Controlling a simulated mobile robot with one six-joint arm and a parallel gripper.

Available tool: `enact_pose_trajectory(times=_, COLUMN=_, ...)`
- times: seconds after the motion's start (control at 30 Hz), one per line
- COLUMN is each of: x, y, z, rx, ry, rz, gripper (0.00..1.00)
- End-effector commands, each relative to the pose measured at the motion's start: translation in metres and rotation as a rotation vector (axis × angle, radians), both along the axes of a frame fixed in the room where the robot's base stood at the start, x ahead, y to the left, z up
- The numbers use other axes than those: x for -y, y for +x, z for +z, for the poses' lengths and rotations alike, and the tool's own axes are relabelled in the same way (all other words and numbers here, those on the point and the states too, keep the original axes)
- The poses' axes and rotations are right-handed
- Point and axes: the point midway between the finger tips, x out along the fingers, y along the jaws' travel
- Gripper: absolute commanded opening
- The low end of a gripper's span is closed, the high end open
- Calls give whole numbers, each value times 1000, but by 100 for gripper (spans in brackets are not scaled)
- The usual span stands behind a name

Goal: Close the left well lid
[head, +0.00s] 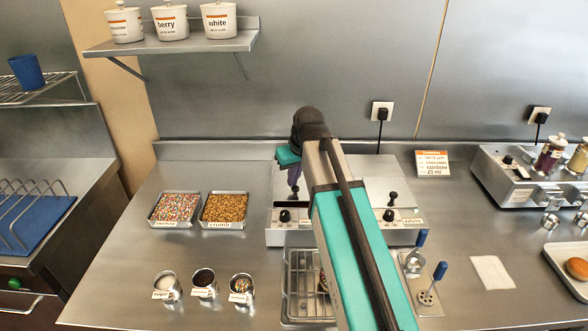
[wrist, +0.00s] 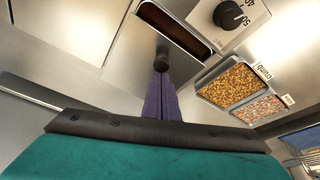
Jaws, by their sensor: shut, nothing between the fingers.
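In the wrist view the left well (wrist: 195,42) shows as a dark, reddish-brown slot behind a dial. A metal lid with a black knob (wrist: 178,62) lies beside the slot, leaving it at least partly uncovered. My gripper (wrist: 160,82) has purple fingers, shut and empty, close to the knob; I cannot tell whether they touch it. In the head view my gripper (head: 294,180) is over the left half of the glaze unit (head: 283,238), and my arm hides much of the unit's middle. The right lid's black knob (head: 393,198) stands upright to the right of my arm.
Trays of sprinkles (head: 175,208) and crumb (head: 224,209) sit left of the unit. Several small cups (head: 204,284) stand in front of them. A wire rack (head: 303,285) is in front of the unit. Blue-handled tools (head: 430,285) stand right of my arm. Jars line the shelf (head: 180,46) above.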

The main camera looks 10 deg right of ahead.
Motion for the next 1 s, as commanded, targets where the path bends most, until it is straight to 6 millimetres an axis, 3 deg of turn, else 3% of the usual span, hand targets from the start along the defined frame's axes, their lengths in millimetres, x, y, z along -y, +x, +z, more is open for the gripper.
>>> enact_pose_trajectory(times=0.1, x=-3, y=-17, z=0, rx=-1, ry=-1, rz=1, gripper=0)
enact_pose_trajectory(times=0.3, x=-6, y=-31, z=0, rx=-1, ry=-1, rz=1, gripper=0)
enact_pose_trajectory(times=1.0, x=-7, y=-37, z=-1, rx=-7, ry=-1, rz=-1, gripper=0)
